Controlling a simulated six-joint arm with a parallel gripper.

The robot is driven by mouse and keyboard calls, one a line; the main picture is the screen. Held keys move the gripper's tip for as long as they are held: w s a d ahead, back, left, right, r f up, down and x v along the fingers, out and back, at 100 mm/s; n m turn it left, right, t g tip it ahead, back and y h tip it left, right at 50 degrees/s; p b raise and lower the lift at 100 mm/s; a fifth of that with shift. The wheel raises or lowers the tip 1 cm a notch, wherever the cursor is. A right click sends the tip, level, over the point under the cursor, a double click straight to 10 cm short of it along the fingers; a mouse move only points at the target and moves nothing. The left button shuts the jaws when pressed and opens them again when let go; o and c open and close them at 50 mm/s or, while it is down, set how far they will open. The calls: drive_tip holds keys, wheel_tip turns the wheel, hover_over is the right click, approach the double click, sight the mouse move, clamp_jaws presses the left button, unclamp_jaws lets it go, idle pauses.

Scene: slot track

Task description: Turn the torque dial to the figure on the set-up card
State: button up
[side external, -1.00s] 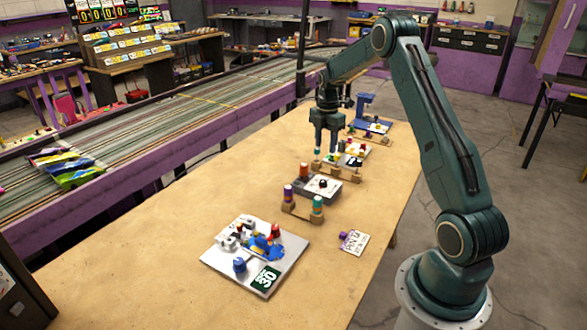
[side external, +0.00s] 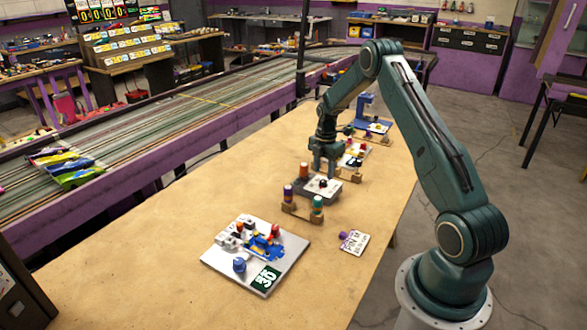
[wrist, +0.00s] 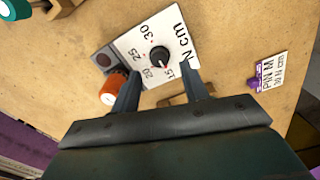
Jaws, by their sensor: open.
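The torque dial is a black knob (wrist: 160,58) on a white scale plate (wrist: 128,42) marked 15, 20, 25, 30 and N cm. Its pointer mark faces toward the 15. In the side view the dial's grey box (side external: 330,192) sits on the bench under my gripper (side external: 324,172). In the wrist view my gripper (wrist: 160,72) is open, with one finger to each side of the knob's near side; contact cannot be told. A white set-up card (wrist: 271,81) lies to the right; its small lower line looks like 30 N cm. It also shows in the side view (side external: 356,243).
An orange-handled tool (wrist: 114,86) stands close by the left finger. A wooden rack (side external: 302,213) with purple and teal handles is in front of the box. A white board (side external: 232,266) with a blue car sits nearer the camera. Bare bench lies around the card.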

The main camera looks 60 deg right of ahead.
sight(323, 181)
drive_tip(key=shift+f, duration=2)
clamp_jaws()
